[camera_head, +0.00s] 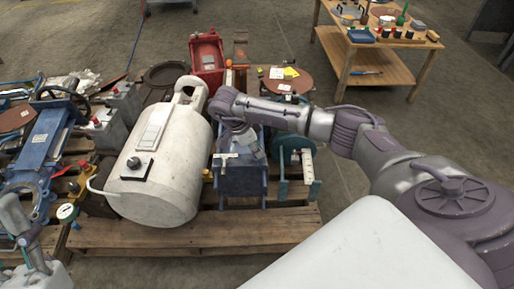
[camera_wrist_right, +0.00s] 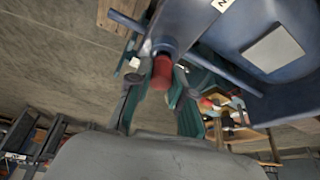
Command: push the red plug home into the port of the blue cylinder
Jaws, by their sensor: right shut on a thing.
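The red plug (camera_wrist_right: 162,73) is between the fingers of my right gripper (camera_wrist_right: 158,80) in the right wrist view. The gripper is shut on it. The plug's far end meets or lies very close to a short blue port (camera_wrist_right: 167,43); I cannot tell how deep it sits. The blue cylinder (camera_wrist_right: 290,30) fills the upper right of that view. In the head view my right gripper (camera_head: 246,146) points down over the blue machine body (camera_head: 242,182), and its wrist hides the plug and port. A pale grey part at the lower left edge appears to be my left gripper (camera_head: 22,228); its jaws are unclear.
A large white tank (camera_head: 160,185) stands close left of my right gripper on the wooden pallet (camera_head: 180,237). A green machine (camera_head: 296,160) is close on the right. A red unit (camera_head: 207,62) stands behind. A wooden workbench (camera_head: 385,68) is at the back right, with open floor before it.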

